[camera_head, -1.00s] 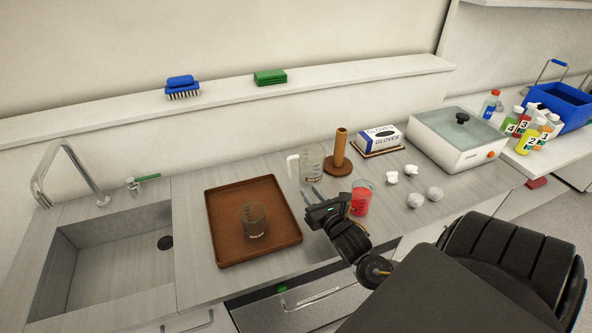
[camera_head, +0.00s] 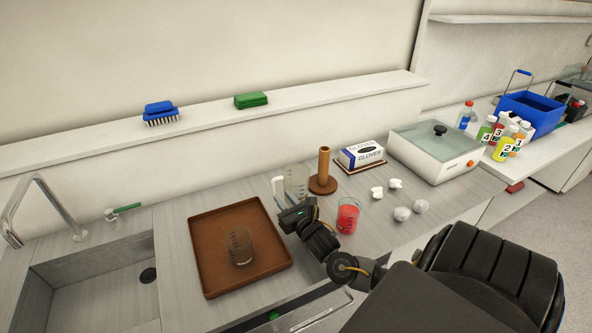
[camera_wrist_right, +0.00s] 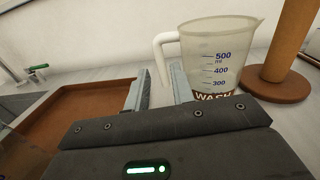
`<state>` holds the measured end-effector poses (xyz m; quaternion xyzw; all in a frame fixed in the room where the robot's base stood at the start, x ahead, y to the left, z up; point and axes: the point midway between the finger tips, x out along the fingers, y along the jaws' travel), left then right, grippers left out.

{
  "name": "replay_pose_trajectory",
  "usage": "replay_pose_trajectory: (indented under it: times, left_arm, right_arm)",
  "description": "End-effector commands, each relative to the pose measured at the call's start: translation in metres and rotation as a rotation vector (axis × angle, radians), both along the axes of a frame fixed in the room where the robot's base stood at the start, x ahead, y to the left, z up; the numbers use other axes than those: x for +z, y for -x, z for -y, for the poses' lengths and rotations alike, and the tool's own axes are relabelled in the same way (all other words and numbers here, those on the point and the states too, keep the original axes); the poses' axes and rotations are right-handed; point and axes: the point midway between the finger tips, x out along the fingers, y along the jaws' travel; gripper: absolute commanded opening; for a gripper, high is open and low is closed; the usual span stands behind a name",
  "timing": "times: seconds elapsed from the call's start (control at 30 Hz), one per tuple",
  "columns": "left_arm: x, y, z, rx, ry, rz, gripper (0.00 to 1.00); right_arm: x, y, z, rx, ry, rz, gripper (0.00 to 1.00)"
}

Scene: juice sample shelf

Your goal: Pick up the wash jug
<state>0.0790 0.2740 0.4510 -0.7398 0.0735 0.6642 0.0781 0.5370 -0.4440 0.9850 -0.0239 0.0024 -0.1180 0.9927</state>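The wash jug (camera_head: 296,186) is a clear measuring jug with a white handle, upright on the counter behind my right gripper. In the right wrist view the jug (camera_wrist_right: 222,52) shows volume marks up to 500 and a dark red "WASH" label, its lower part hidden by the gripper. Its white handle (camera_wrist_right: 160,52) faces left and comes down between the finger ends. My right gripper (camera_head: 282,199) is open, with the fingers (camera_wrist_right: 158,92) apart on either side of the handle's lower part; I cannot tell whether they touch it. My left gripper is not in view.
A brown tray (camera_head: 203,262) with a clear beaker (camera_head: 240,248) lies left, beside the sink (camera_head: 95,290). A wooden post (camera_head: 323,168) stands right of the jug. A beaker of red liquid (camera_head: 347,215) and several white crumpled lumps (camera_head: 401,214) stand to the right.

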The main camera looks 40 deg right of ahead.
Motion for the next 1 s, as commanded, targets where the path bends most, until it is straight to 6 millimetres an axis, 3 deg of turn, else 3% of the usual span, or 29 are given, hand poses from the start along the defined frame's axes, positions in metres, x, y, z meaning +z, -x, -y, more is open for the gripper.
replay_pose_trajectory:
  times: [0.13,0.3,0.6,0.8,1.0]
  left_arm:
    - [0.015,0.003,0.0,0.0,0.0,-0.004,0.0]
    - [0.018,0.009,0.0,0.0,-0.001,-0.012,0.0]
    - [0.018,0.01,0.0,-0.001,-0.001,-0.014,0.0]
    - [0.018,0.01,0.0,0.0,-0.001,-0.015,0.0]
    - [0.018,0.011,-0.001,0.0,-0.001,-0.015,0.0]
  right_arm:
    - [0.004,-0.022,0.005,-0.003,0.0,0.001,0.24]
    - [0.001,-0.041,0.009,-0.001,0.0,0.0,0.24]
    - [-0.001,-0.046,0.01,0.001,-0.001,0.0,0.24]
    - [-0.001,-0.046,0.01,0.001,-0.001,0.0,0.0]
    - [0.0,-0.046,0.01,0.0,0.0,0.002,0.0]
